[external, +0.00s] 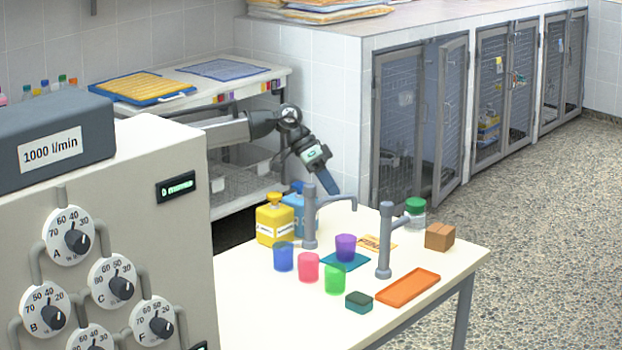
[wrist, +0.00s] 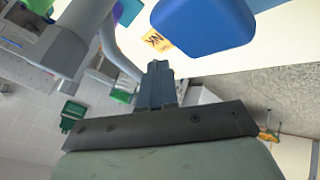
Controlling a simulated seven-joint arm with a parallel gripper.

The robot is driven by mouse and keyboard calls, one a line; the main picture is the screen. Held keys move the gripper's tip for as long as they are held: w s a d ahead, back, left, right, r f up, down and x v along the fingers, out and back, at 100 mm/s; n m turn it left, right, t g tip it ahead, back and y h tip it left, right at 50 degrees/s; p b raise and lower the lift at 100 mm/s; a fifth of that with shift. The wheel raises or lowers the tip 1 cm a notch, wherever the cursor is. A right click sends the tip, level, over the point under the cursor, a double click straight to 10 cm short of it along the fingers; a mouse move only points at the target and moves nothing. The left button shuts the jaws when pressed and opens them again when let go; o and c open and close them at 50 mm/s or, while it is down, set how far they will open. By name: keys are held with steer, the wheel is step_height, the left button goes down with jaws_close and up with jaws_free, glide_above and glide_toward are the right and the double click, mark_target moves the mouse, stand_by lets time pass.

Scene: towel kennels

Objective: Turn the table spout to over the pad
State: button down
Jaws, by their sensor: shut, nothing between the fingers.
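Two grey spouts stand on the cream table (external: 262,305). The left spout (external: 310,220) has a long arm pointing right with its tip bent down. The right spout (external: 384,245) has a short arm pointing back and right. A teal pad (external: 357,263) lies between them, partly covered by a purple cup (external: 345,246). My gripper (external: 327,187) is shut and empty, behind the left spout in the external view; I cannot tell whether it touches. In the wrist view, the gripper's fingers (wrist: 160,75) are together beside a grey post and arm (wrist: 80,30).
A yellow bottle (external: 274,222) and blue bottle (external: 294,205) stand close to the left spout. Blue, pink and green cups (external: 335,279), a dark sponge (external: 359,302), an orange tray (external: 408,288), a brown block (external: 440,237) and a green-lidded jar (external: 415,212) also occupy the table.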

steer(key=shift+s+d+r, duration=0.15)
steer(key=shift+s+d, duration=0.05)
steer(key=shift+s, duration=0.45)
